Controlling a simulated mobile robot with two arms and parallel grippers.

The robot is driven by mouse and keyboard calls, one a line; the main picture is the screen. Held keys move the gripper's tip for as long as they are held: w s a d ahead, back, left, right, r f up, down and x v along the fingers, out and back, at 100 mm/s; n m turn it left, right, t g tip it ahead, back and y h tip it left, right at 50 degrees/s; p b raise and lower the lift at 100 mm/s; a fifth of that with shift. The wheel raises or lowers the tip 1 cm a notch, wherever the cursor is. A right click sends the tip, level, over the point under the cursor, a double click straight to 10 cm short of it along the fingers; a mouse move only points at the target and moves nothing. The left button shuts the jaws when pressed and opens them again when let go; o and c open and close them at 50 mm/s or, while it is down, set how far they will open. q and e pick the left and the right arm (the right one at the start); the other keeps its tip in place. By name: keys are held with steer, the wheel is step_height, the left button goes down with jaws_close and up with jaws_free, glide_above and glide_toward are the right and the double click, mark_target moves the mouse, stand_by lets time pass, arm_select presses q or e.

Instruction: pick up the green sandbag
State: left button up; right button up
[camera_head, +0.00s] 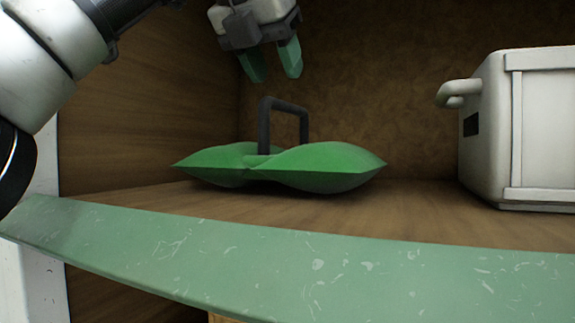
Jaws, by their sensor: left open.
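The green sandbag (325,165) lies on the wooden shelf (420,212) near the middle of the view. It has two puffy halves and a dark upright handle (264,125) standing up from its centre. My left gripper (273,66) is above the sandbag, its two green fingertips pointing down and apart. The gripper is open and empty, with a clear gap between its fingertips and the top of the handle. My right gripper does not show.
A white case (485,140) with a side handle (458,94) stands on the shelf at the right. A scratched green lip (300,270) runs along the shelf's front edge. Wooden walls close the left side and back. Bare shelf lies between sandbag and case.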

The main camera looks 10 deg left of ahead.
mark_target(285, 104)
arm_select(q)
steer(key=shift+x, duration=0.85)
steer(key=x, duration=0.2)
steer(key=p+x, duration=0.1)
steer(key=shift+w+a+f, duration=0.1)
steer(key=shift+a+f, duration=0.1)
steer(key=shift+f, duration=0.25)
steer(key=shift+w+f, duration=0.35)
steer(key=shift+s+d, duration=0.1)
steer(key=shift+d, duration=0.05)
steer(key=c, duration=0.5)
jaws_close()
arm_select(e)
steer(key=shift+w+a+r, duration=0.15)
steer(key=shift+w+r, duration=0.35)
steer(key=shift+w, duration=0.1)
arm_select(q)
steer(key=shift+r, duration=0.1)
